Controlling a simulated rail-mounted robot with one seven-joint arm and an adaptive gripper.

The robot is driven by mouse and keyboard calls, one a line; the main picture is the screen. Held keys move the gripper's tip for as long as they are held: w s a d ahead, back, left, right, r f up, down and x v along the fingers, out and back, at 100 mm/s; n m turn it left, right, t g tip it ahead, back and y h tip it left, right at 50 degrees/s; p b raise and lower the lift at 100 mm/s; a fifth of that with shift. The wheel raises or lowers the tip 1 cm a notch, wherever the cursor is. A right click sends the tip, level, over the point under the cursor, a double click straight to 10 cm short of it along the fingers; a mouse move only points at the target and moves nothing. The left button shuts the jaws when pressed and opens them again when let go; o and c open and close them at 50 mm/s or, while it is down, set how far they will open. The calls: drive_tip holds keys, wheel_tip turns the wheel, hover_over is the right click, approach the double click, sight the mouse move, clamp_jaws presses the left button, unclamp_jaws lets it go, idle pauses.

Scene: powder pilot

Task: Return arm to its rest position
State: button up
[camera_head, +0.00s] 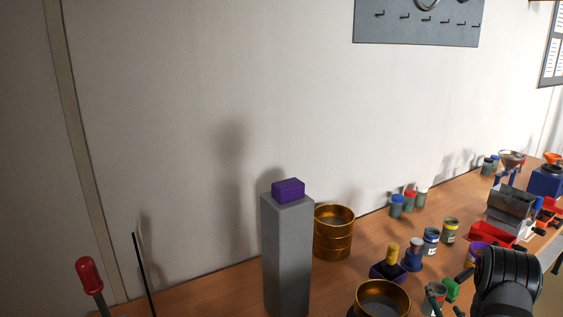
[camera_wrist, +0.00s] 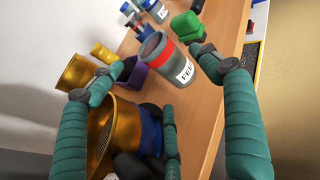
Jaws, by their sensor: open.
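My gripper (camera_wrist: 155,62) shows in the wrist view as teal fingers spread wide, open and empty. A grey jar with a red band and a white label (camera_wrist: 162,62) stands upright on the bench in the gap between the fingertips as seen. No finger visibly grips it, and I cannot tell the distance. The right fingertip appears near a green block (camera_wrist: 187,25). A gold sieve (camera_wrist: 112,135) lies behind the left fingers, partly hidden. In the head view my black arm link is at the lower right, and the same jar (camera_head: 436,297) stands left of it.
A grey column with a purple block on top (camera_head: 288,190) stands tall at the bench's left. Gold sieves (camera_head: 334,240) stand beside it. Several small jars (camera_head: 431,240), a purple tray (camera_wrist: 136,76) and red bins crowd the bench. The wrist view shows bare bench (camera_wrist: 205,110) right of the jar.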

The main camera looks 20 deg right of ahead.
sight(433, 283)
drive_tip(key=p+x, duration=0.1)
drive_tip(key=x, duration=0.6)
drive_tip(key=shift+w+d, duration=0.15)
drive_tip(key=shift+w, duration=0.1)
wheel_tip(433, 283, up, 4)
drive_tip(key=shift+s+f, duration=0.1)
drive_tip(key=shift+s, duration=0.2)
